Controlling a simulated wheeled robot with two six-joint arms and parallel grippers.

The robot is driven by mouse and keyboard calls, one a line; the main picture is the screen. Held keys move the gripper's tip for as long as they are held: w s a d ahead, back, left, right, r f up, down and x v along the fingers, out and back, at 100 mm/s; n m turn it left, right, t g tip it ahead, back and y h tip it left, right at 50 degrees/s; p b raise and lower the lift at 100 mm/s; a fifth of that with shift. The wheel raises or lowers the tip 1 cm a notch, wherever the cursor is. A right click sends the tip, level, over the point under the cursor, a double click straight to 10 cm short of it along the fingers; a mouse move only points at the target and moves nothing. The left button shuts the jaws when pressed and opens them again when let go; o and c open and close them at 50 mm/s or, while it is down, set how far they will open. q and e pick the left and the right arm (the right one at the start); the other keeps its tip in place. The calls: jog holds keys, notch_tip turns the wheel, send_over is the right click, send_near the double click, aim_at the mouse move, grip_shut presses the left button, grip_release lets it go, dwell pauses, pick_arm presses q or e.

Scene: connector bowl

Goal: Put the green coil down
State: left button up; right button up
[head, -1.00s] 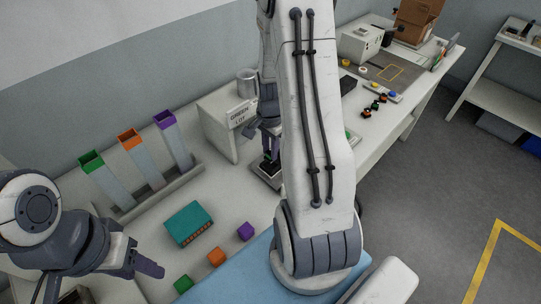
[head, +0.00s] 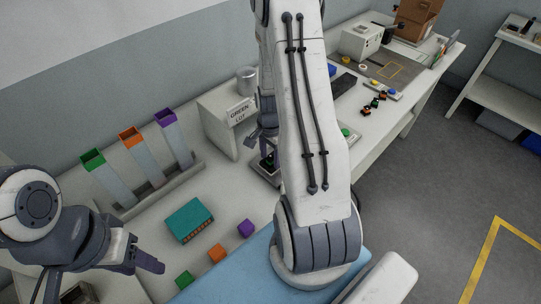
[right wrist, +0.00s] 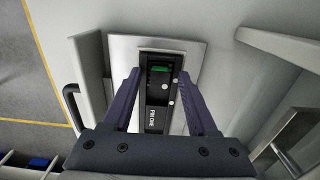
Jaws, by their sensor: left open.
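A small green piece (right wrist: 161,69), which I take for the green coil, lies at the far end of a black holder with white lettering (right wrist: 155,118) in the right wrist view. The holder rests on a metal plate (right wrist: 196,58). My right gripper (right wrist: 159,74) is open, its two fingers apart on either side of the holder. In the head view the right gripper (head: 262,133) hangs over the dark holder (head: 268,164), partly hidden by my arm. My left gripper (head: 150,263) is open and empty above the table at lower left.
A box labelled "GREEN LOT" (head: 238,113) stands beside the holder, a metal cup (head: 246,80) on top. Green, orange and purple chutes (head: 133,160), a teal box (head: 190,220) and green (head: 184,280), orange (head: 217,253) and purple (head: 246,229) cubes are on the table.

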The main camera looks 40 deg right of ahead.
aim_at(270, 159)
jog(key=shift+r, duration=0.15)
notch_tip(270, 159, up, 12)
jog(key=b, duration=0.2)
jog(key=s+a+r+n, duration=0.25)
jog(key=a+n, duration=0.35)
jog(key=a, duration=0.4)
jog(key=s+a+r+n, duration=0.1)
jog(key=a+r+n, duration=0.2)
jog(key=a+n, duration=0.55)
jog(key=s+a+r+n+y, duration=0.1)
jog(key=s+a+r+n, duration=0.1)
jog(key=s+a+n, duration=0.8)
jog(key=s+a, duration=0.2)
jog(key=shift+s, duration=0.4)
jog(key=shift+a, duration=0.1)
